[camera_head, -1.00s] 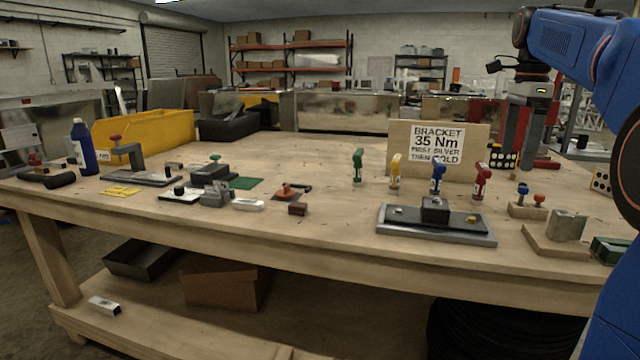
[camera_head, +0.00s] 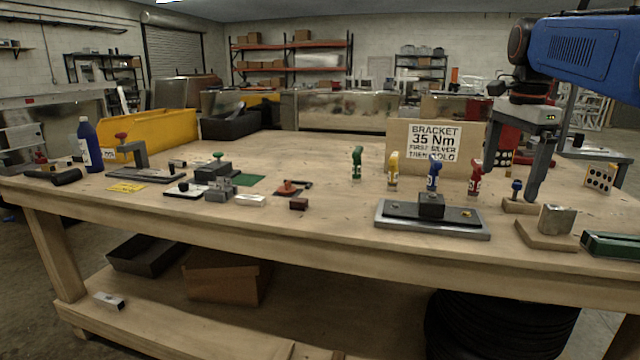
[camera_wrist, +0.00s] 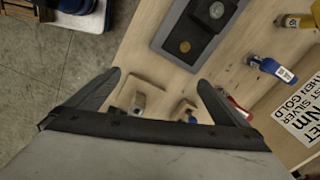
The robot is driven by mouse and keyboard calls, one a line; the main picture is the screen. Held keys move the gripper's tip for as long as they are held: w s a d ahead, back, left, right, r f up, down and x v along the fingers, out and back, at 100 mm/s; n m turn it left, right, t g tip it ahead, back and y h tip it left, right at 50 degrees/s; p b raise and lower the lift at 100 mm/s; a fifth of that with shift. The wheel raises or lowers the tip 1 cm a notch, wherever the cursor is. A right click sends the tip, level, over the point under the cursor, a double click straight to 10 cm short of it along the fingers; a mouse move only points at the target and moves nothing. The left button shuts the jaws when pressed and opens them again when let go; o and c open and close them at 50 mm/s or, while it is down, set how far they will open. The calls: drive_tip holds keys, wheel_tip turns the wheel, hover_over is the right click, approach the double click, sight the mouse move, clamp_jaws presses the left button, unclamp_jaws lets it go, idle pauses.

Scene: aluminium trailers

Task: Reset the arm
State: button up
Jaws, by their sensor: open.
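My gripper (camera_head: 515,165) hangs from my blue arm over the right part of the workbench (camera_head: 330,225). Its fingers point down, and nothing is seen between them. In the wrist view my gripper (camera_wrist: 158,95) shows its two fingers spread wide apart. A wooden block with a grey metal piece (camera_wrist: 137,103) and a small stand with a blue-topped tool (camera_wrist: 185,112) show beyond the fingers. In the head view one finger overlaps the stand with the blue-topped tool (camera_head: 517,188); I cannot tell whether they touch.
A bracket plate (camera_head: 400,222) lies in front of green, yellow, blue and red drivers (camera_head: 433,178). The sign (camera_head: 440,140) stands behind them. A wooden block with a metal piece (camera_head: 556,220) and a green tray (camera_head: 612,245) sit at the right. The bench's front middle is clear.

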drive_tip(key=s+a+f+n+t, duration=0.1)
drive_tip(key=s+a+f+n, duration=0.2)
drive_tip(key=s+f+n, duration=0.2)
drive_tip(key=s+a+f+n+t, duration=0.1)
drive_tip(key=s+a+f+n, duration=0.3)
drive_tip(key=s+f, duration=0.7)
drive_tip(key=s+a+f+n+t, duration=0.1)
drive_tip(key=s+a+f+n, duration=0.3)
drive_tip(key=s+f+n, duration=0.3)
wheel_tip(320, 180, down, 5)
drive_tip(key=shift+s+r+n+t, duration=0.15)
drive_tip(key=shift+s+n+t, duration=0.2)
drive_tip(key=shift+s, duration=0.45)
